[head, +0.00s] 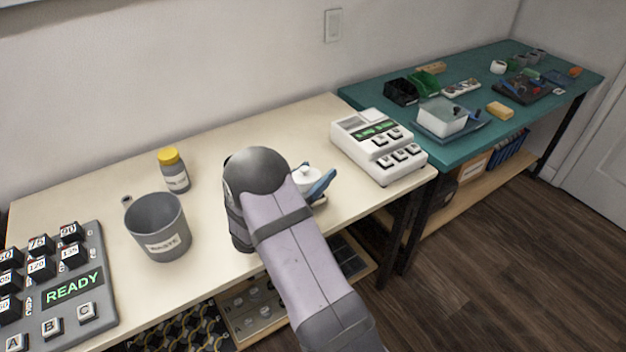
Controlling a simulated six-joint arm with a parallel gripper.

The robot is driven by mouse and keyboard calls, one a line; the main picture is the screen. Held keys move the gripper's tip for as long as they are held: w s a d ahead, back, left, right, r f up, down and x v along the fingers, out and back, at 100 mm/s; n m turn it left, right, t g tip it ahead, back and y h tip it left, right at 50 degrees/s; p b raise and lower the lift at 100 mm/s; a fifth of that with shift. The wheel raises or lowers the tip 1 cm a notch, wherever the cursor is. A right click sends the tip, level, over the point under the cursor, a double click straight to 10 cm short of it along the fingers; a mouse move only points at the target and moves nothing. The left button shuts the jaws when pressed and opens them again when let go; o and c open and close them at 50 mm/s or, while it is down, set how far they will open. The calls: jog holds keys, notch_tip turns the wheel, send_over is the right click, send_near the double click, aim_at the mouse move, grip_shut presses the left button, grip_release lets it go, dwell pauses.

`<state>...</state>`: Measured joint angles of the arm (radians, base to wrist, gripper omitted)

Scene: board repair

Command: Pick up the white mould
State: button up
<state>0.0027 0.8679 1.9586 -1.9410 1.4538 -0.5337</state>
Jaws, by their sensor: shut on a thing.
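I cannot make out a white mould for certain. A small round white thing with a knob on top (306,177) shows just right of my arm, partly covered by it. A tilted blue piece (321,185) is beside it. I cannot tell whether these two touch or are held.
A grey waste bin (158,222), a yellow-capped bottle (174,170) and a keypad panel reading READY (60,285) stand left. A white keyed device (378,147) stands right. A teal table (470,150) with a white tub (441,118) adjoins. Trays fill the shelf below.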

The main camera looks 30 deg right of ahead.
notch_tip(320, 180, up, 8)
jog(key=shift+r, duration=0.25)
jog(key=shift+w+a+m+b, duration=0.3)
jog(key=shift+a+b, duration=0.2)
jog(key=shift+b, duration=0.75)
jog(key=shift+w+a+r+t+b, duration=0.25)
jog(key=shift+a+t+b, duration=0.3)
jog(key=shift+b, duration=0.7)
jog(key=shift+w+a+r+m+t+h+b, duration=0.1)
jog(key=shift+a+r+m+t+h+b, duration=0.45)
jog(key=shift+b, duration=0.7)
jog(key=shift+a+f+b, duration=0.1)
jog(key=shift+f+b, duration=0.6)
jog(key=shift+f, duration=4.1)
jog(key=shift+f, duration=0.1)
jog(key=shift+f+b, duration=0.4)
jog(key=shift+f, duration=0.05)
